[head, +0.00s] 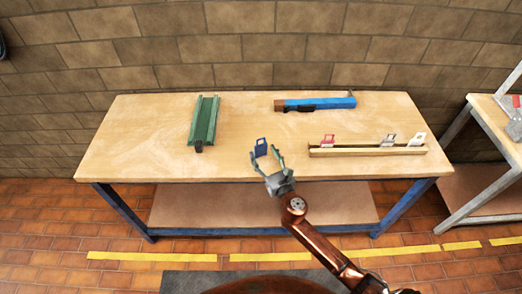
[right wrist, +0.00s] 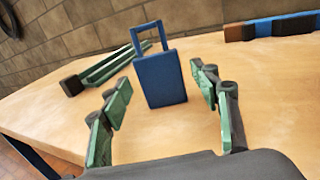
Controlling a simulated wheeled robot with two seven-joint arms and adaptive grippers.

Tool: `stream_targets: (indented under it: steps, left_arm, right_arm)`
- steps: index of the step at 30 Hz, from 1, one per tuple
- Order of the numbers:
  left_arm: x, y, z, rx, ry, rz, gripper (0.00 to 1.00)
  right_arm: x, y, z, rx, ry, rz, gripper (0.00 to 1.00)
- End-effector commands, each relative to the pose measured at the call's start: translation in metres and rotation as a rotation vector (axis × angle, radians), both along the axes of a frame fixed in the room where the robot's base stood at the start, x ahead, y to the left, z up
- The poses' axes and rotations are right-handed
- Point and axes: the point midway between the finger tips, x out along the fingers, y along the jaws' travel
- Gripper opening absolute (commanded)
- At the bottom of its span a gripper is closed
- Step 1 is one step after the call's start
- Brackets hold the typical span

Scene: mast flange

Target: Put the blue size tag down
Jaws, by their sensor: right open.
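The blue size tag (head: 261,148) stands upright on the workbench near its front edge, with its loop handle on top. In the right wrist view the blue size tag (right wrist: 160,78) is beyond and between the fingers, touching neither as far as I can see. My right gripper (head: 268,160) is open and empty just in front of the tag; its green-padded fingers (right wrist: 163,105) are spread wide in the wrist view. My left gripper is not in view.
A wooden rack (head: 368,151) with a red tag (head: 328,140) and two pale tags stands right of the gripper. A green channel (head: 204,122) lies at left. A blue tool (head: 318,103) lies at the back. The bench (head: 130,150) is otherwise clear.

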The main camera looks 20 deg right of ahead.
Motion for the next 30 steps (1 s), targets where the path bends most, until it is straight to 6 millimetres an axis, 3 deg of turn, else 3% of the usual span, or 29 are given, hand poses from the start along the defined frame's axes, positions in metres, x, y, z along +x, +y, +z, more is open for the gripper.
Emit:
stream_targets:
  steps: [6,13,18,30]
  left_arm:
    - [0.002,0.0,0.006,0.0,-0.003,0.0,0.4]
    - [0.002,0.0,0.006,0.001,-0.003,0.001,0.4]
    - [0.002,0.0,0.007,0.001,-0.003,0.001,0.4]
    - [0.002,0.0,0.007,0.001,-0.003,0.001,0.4]
  right_arm:
    - [-0.049,-0.005,0.0,0.0,0.001,0.001,0.56]
    - [-0.084,-0.009,0.001,0.0,-0.001,0.001,0.56]
    - [-0.094,-0.01,0.001,0.0,-0.002,0.0,0.56]
    - [-0.095,-0.01,0.001,0.0,-0.002,0.0,0.56]
